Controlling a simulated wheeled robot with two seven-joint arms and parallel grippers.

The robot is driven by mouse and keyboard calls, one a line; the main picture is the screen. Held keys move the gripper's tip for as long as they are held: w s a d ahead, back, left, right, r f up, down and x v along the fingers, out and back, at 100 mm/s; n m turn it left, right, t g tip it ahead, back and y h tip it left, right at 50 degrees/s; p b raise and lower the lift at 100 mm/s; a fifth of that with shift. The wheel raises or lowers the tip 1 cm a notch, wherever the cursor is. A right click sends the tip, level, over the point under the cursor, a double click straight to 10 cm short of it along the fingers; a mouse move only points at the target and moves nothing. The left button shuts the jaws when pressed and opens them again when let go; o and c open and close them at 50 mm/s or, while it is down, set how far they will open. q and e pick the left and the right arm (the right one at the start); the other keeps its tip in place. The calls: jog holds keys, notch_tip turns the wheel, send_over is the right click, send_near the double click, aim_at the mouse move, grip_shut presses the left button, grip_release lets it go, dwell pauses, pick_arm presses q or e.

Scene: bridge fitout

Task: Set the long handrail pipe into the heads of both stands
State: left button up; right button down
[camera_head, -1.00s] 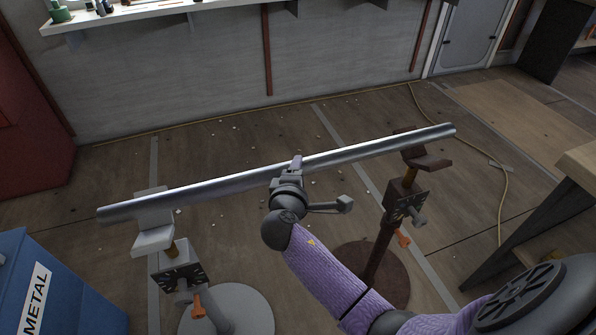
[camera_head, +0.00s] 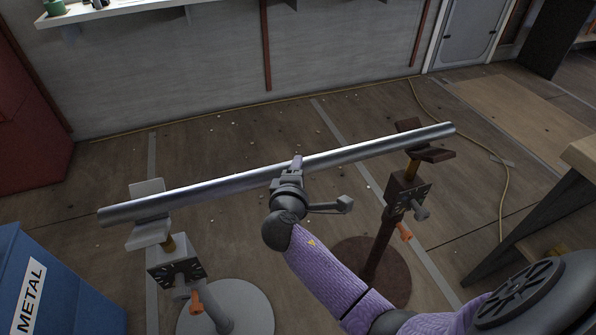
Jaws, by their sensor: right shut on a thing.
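The long handrail pipe (camera_head: 225,184) is a shiny metal tube lying nearly level across the view, its right end higher in the picture. My right gripper (camera_head: 290,176) is shut on it near the middle. The grey left stand (camera_head: 176,266) has a V-shaped head (camera_head: 148,234); the pipe crosses between its two plates. The brown right stand (camera_head: 407,190) has a similar head (camera_head: 433,154), and the pipe crosses between its plates too. Whether the pipe touches the bottom of either head I cannot tell. My left gripper is out of view.
A blue bin marked METAL (camera_head: 62,285) stands at the lower left. A workbench (camera_head: 578,160) is at the right edge. A yellow cable (camera_head: 507,190) runs along the floor. The floor behind the stands is mostly clear, with small scraps.

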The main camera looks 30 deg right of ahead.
dwell(0.3)
jog(key=shift+f, duration=0.2)
jog(key=shift+f+b, duration=0.65)
dwell(0.4)
jog(key=shift+c, duration=0.6)
grip_release()
jog(key=shift+o, duration=0.3)
